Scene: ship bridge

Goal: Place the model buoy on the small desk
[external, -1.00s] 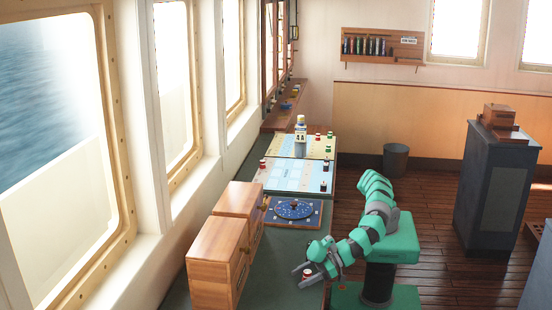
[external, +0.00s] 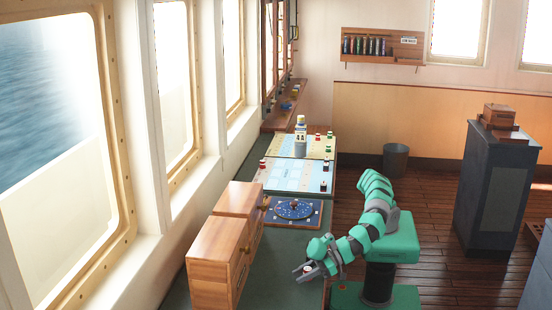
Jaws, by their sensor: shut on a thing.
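My gripper (external: 304,271) is at the near end of the long green-topped desk (external: 281,262). It is shut on a small whitish thing with a dark red part, probably the model buoy (external: 308,269). The fingers hide part of it. I cannot tell for certain whether it is clear of the desk top. Which surface is the small desk is not clear; a dark grey stand (external: 497,190) with a wooden box on top is at the right.
Wooden drawer cabinets (external: 218,252) stand left of my gripper. A blue round-dial board (external: 294,211) lies behind it. Charts (external: 285,176) with several red, green and dark pieces and a bottle (external: 300,140) lie farther back. A bin (external: 395,160) stands on the floor.

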